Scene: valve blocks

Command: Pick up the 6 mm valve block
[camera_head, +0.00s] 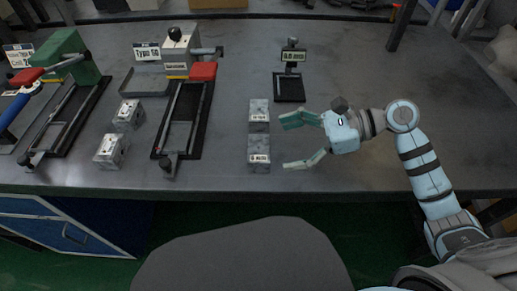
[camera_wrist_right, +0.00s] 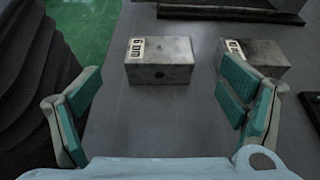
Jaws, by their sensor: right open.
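The 6 mm valve block (camera_head: 258,155) is a grey metal block at the table's front, the nearer of two in a column. In the right wrist view it (camera_wrist_right: 160,62) carries a white "6 mm" label on top and a dark hole in its facing side. My right gripper (camera_head: 302,142) is open and empty, just right of the blocks and pointing left at them. In the right wrist view the block lies ahead of the gap between the teal-padded fingers (camera_wrist_right: 160,105), not touching them. My left gripper is not in view.
A second grey block (camera_head: 259,112) sits close behind the 6 mm one; its label is partly hidden in the wrist view. A small black stand with a sign (camera_head: 289,88) stands behind. Clamp fixtures (camera_head: 185,120) and two blocks (camera_head: 111,150) are at left. The table's right is clear.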

